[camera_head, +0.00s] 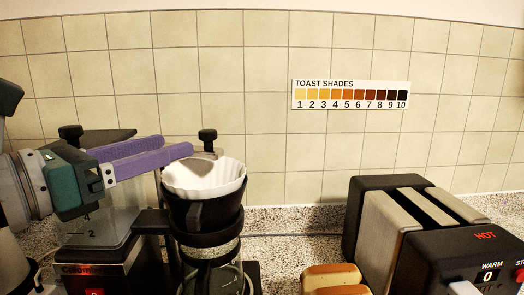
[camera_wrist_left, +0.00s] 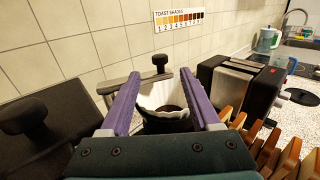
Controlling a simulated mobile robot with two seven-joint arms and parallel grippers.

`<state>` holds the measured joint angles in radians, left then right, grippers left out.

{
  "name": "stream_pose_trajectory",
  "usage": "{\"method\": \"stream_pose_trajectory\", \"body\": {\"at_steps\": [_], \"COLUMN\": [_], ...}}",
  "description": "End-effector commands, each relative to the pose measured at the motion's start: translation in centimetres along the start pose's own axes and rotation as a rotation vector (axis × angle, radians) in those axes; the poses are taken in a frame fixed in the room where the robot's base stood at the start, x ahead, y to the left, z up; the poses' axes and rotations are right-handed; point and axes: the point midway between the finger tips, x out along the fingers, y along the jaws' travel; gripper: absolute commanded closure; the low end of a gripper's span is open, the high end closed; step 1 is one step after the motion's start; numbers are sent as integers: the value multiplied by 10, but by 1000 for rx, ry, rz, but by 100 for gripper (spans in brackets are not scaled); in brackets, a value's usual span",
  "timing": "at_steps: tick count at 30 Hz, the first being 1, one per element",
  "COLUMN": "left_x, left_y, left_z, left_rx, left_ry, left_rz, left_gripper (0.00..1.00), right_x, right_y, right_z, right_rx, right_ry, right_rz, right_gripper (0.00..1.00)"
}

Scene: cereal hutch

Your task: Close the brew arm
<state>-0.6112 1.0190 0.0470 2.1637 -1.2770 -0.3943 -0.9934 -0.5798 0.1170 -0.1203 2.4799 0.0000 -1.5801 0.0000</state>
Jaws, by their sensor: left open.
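The coffee maker (camera_head: 95,270) stands at the left, with a clear water tank (camera_head: 90,235). Its black filter basket (camera_head: 205,213) holds a white paper filter (camera_head: 205,175) above a glass carafe (camera_head: 210,275). The brew arm is a grey bar (camera_wrist_left: 122,84) with a black knob (camera_wrist_left: 160,61) on its end; the knob (camera_head: 207,136) also shows behind the filter. The bar lies beyond the filter, which looks uncovered from above. My left gripper (camera_head: 178,147) has purple fingers, open and empty. They reach toward the knob; in the left wrist view it appears between the fingertips, and contact cannot be told.
A black and silver toaster (camera_head: 390,235) stands to the right, with bread slices (camera_head: 332,277) in front of the gap between. A toast shades chart (camera_head: 350,94) hangs on the tiled wall. Another black knob (camera_wrist_left: 24,115) sits on the tank lid near my left gripper.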

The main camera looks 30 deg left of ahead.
Motion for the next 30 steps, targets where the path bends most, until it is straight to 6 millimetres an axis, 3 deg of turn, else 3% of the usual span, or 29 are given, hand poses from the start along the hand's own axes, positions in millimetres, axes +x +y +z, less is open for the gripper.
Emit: {"method": "stream_pose_trajectory", "body": {"at_steps": [6,17,25,30], "left_x": [-13,-15,-1,32], "left_y": [0,0,-14,-57], "left_z": [0,1,4,5], "left_rx": [2,3,101,383], "left_ry": [1,0,16,47], "left_rz": [0,0,-71,-282], "left_gripper": [37,37,67,86], "right_x": [3,3,-9,-33], "right_y": [0,0,1,2], "right_z": [1,1,-2,-10], "right_rx": [0,0,-3,-5], "right_ry": [0,0,-1,-2], "right_rz": [0,1,2,4], "right_gripper": [0,0,0,0]}}
